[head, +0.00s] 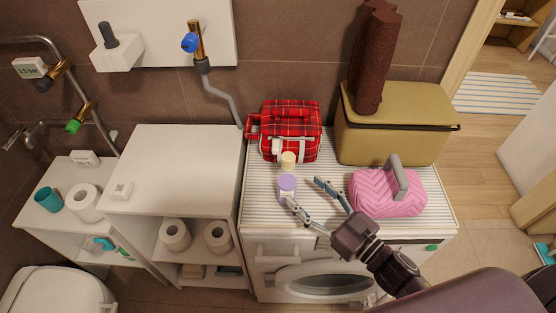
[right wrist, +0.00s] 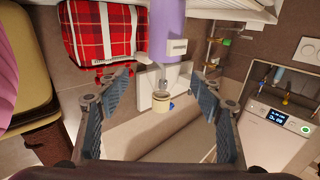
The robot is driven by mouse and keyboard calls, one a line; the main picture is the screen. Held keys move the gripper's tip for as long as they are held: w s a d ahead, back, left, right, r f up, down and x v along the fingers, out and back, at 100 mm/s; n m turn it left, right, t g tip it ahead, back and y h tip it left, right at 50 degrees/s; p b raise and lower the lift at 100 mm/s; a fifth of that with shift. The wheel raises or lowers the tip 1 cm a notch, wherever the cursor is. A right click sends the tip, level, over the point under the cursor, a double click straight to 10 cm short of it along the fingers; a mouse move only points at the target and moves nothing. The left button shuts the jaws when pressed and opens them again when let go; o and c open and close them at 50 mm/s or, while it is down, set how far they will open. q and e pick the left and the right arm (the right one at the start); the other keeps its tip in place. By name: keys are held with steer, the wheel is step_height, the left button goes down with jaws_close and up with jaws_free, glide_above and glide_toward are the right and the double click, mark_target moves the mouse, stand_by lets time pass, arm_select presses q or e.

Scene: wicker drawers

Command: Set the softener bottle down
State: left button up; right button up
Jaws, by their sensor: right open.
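The softener bottle (head: 287,184) is lilac with a cream cap and appears upright on the ribbed white top of the washing machine (head: 262,215), near its left edge. In the right wrist view the bottle (right wrist: 167,32) hangs cap-down at the top centre, as the picture seems turned over. My right gripper (head: 305,193) is open, just right of and in front of the bottle. Its spread fingers (right wrist: 160,85) show on both sides of the cap's line in the wrist view, with nothing clamped. Whether a fingertip touches the bottle cannot be told. My left gripper is not in view.
A red plaid bag (head: 290,130) stands behind the bottle. A pink zigzag-patterned container (head: 385,195) with a grey handle lies to the right. A tan box (head: 395,130) with a brown rolled item (head: 372,65) stands behind it. A white cabinet (head: 175,165) adjoins on the left.

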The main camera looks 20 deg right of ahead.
mark_target(295, 182)
steer(key=shift+d+r+y, duration=0.1)
steer(key=shift+r+y, duration=0.2)
steer(key=shift+r, duration=0.05)
steer(key=shift+p+x, duration=0.8)
steer(key=shift+x, duration=0.5)
steer(key=x, duration=0.1)
steer(key=p+x, duration=0.1)
steer(key=x, duration=0.1)
steer(key=shift+w+a+r+p, duration=0.1)
steer(key=shift+a+r+p, duration=0.2)
steer(key=shift+a, duration=0.1)
steer(key=shift+w+a+f, duration=0.2)
steer(key=shift+w+a, duration=0.1)
steer(key=shift+w, duration=0.25)
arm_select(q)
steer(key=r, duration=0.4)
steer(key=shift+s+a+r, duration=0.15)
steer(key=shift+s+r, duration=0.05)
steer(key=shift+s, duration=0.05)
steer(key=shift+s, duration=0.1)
arm_select(e)
steer(key=shift+c, duration=0.3)
steer(key=c, duration=0.8)
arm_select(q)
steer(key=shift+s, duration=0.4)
arm_select(e)
steer(key=shift+r, duration=0.1)
jaws_close()
